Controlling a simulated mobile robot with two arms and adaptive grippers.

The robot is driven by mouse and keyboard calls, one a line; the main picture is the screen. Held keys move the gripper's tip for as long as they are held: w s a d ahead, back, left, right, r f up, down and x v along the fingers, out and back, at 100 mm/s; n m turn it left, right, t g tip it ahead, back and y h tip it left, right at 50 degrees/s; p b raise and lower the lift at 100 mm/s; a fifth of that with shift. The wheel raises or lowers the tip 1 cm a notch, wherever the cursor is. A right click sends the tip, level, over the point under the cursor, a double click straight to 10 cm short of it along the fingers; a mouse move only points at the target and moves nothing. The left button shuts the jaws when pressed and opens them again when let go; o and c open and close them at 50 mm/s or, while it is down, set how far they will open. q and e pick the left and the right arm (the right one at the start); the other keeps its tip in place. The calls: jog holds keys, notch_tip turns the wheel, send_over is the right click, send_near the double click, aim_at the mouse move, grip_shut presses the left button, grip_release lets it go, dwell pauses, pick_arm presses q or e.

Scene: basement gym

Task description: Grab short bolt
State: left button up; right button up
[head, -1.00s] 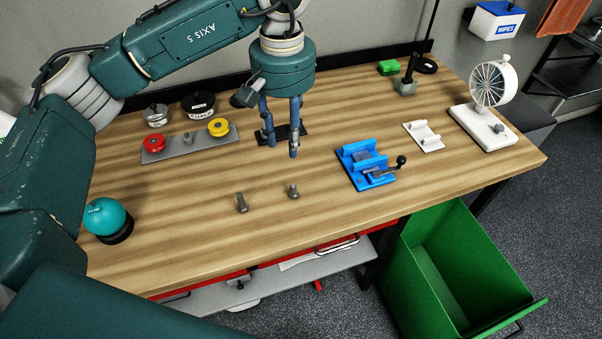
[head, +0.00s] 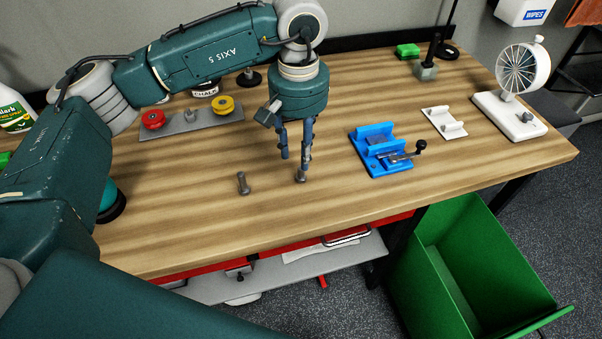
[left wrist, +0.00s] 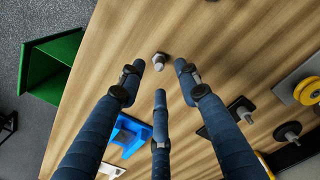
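The short bolt (head: 301,176) stands upright on the wooden bench, partly hidden by a finger of my left gripper (head: 294,165). A taller bolt (head: 243,184) stands to its left. My left gripper is open and empty, pointing down just above and behind the short bolt. In the left wrist view, the fingers of the left gripper (left wrist: 160,72) are spread, and the short bolt (left wrist: 160,60) shows just beyond their tips, apparently between the upper two. My right gripper is not in view.
A blue clamp fixture (head: 368,163) and a white bracket (head: 443,123) are to the right. A grey plate (head: 188,122) with red and yellow knobs lies behind left. A green bin (head: 470,260) is below the bench's right front. The bench around the bolts is clear.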

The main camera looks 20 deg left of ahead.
aim_at(301, 173)
pick_arm(q)
jog(key=shift+f, duration=0.75)
jog(key=shift+f+p, duration=0.35)
notch_tip(301, 173, down, 4)
jog(key=shift+d+r+p, duration=0.15)
jog(key=shift+r+p, duration=0.05)
jog(key=shift+p, duration=0.45)
jog(key=shift+w+f, duration=0.1)
jog(key=shift+f, duration=0.3)
jog(key=shift+c, duration=0.3)
grip_shut()
